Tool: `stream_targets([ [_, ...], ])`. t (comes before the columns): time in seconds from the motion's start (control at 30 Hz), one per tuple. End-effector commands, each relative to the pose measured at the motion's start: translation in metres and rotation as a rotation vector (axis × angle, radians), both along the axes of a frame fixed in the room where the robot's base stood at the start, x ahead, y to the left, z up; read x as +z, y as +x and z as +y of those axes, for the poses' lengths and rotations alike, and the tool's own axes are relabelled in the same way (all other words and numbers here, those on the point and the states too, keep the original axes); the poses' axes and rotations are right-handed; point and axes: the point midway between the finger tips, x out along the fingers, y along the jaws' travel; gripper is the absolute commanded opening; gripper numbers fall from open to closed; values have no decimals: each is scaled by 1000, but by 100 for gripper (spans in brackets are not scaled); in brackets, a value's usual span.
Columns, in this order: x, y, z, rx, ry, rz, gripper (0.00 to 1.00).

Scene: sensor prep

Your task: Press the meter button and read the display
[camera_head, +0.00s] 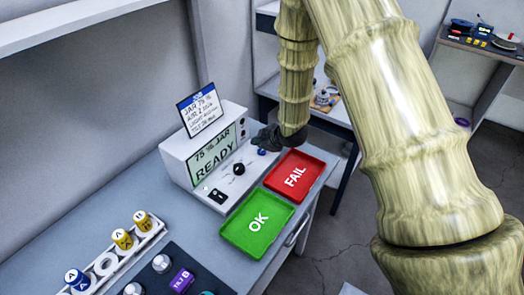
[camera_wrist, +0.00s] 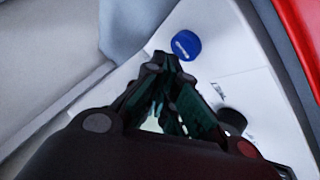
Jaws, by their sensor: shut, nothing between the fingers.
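The meter (camera_head: 178,153) is a white box on the bench with a greenish display (camera_head: 215,152) that reads "75 % JAR READY". A round blue button (camera_head: 262,152) sits on its sloped front at the right end; it also shows in the wrist view (camera_wrist: 186,45). My gripper (camera_head: 257,142) is shut and empty, close to the button. In the wrist view its fingertips (camera_wrist: 168,62) appear just short of the button; I cannot tell whether they touch it. A black knob (camera_head: 239,169) is left of the button.
A card (camera_head: 201,109) on the meter reads "JAR 75 %" with smaller lines. A green OK tray (camera_head: 236,236) and a red FAIL tray (camera_head: 314,165) lie in front. A white rack (camera_head: 92,280) holds labelled jars at lower left. A dark mat (camera_head: 150,259) carries several items.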

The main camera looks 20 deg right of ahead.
Motion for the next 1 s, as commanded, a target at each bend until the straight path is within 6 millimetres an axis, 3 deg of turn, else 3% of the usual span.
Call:
stream_targets([
  [1.0,-8,0,0,0,0,0,0],
])
